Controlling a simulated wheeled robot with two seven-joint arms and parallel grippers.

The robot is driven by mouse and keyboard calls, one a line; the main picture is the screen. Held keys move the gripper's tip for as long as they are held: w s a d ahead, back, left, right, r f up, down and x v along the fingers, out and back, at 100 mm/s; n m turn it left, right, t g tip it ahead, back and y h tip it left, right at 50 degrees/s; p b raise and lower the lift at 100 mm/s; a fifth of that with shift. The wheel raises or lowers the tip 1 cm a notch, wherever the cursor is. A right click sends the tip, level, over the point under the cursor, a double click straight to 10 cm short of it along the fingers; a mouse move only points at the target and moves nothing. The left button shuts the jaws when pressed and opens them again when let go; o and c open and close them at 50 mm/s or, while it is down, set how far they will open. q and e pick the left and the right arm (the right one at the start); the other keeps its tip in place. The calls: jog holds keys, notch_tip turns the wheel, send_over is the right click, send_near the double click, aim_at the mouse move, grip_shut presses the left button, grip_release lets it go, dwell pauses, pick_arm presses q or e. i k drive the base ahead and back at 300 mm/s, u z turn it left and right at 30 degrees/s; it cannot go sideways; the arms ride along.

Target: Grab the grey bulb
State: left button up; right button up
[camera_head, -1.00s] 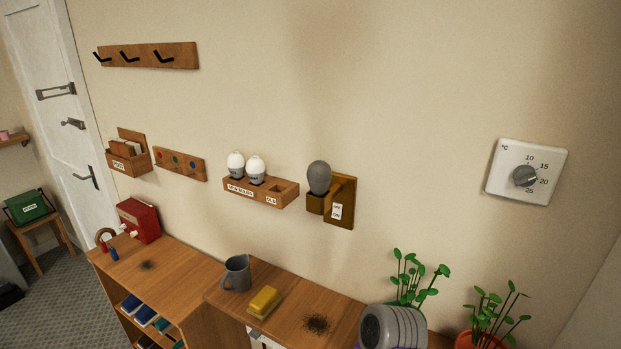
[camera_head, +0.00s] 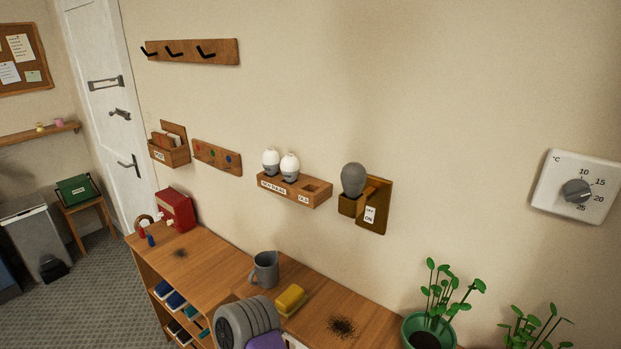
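The grey bulb (camera_head: 353,179) stands upright in a wooden wall fixture (camera_head: 374,205) that has an off/on switch plate. Left of it, a wooden wall rack (camera_head: 318,196) holds two white bulbs (camera_head: 280,163) beside its label, and an empty square hole shows at its "OLD" end. A grey ribbed part of my arm (camera_head: 246,323) with a purple section shows at the bottom, in front of the cabinet and well below the bulb. No gripper fingers are in view.
Below the fixture, a wooden cabinet top (camera_head: 362,309) carries a grey mug (camera_head: 265,268), a yellow sponge-like block (camera_head: 290,299) and a dark smudge. A potted plant (camera_head: 428,331) stands at the right. A thermostat dial (camera_head: 577,189) is on the wall, far right.

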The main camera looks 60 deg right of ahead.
aim_at(353, 176)
jog(key=i, duration=1.65)
jog(key=z, duration=3.15)
